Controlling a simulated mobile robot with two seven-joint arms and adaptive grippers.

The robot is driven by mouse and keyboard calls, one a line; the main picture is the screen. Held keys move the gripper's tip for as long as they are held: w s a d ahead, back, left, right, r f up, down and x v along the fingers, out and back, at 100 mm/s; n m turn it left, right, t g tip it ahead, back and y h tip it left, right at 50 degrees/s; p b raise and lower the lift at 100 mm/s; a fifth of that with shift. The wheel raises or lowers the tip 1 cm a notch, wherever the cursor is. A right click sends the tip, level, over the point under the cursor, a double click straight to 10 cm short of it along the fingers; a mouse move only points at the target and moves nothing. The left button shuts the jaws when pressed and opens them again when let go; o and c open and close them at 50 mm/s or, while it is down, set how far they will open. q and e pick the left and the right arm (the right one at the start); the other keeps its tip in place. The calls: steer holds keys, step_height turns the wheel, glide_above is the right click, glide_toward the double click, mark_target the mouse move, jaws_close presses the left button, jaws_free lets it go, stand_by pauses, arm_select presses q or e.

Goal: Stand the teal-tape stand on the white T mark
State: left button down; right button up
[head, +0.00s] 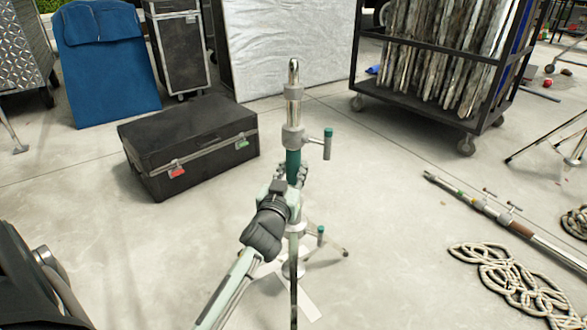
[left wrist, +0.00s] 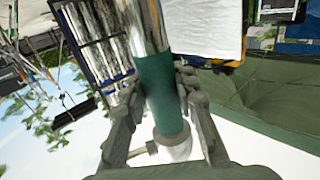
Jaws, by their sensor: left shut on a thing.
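The teal-tape stand (head: 293,110) is a silver pole with a teal band, side knobs and spread legs, standing roughly upright in the middle of the head view. My left gripper (head: 292,177) is shut on the pole at the teal band. In the left wrist view the two fingers (left wrist: 158,88) lie on either side of the teal tape (left wrist: 160,95). The white T mark (head: 309,304) is on the floor around the stand's foot, partly hidden by the stand and my arm. Whether the feet touch the floor is unclear. My right gripper is out of view.
A black case (head: 190,135) lies behind left of the stand. A wheeled rack of panels (head: 410,98) stands at the back right. A pole with knobs (head: 500,215) and coiled rope (head: 510,280) lie on the right. The floor between stand and rope is clear.

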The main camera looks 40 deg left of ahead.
arm_select(q)
steer(key=shift+f+b, duration=0.1)
steer(key=shift+b, duration=0.3)
stand_by(0.4)
steer(key=shift+d+f+b, duration=0.25)
steer(key=shift+f+b, duration=0.25)
steer(key=shift+b, duration=0.05)
steer(key=shift+f+p, duration=0.1)
steer(key=shift+p, duration=0.2)
stand_by(0.4)
steer(key=shift+a, duration=0.1)
stand_by(0.3)
steer(key=shift+w+a+f+b, duration=0.1)
steer(key=shift+w+f+b, duration=0.1)
steer(key=shift+b, duration=0.1)
stand_by(0.7)
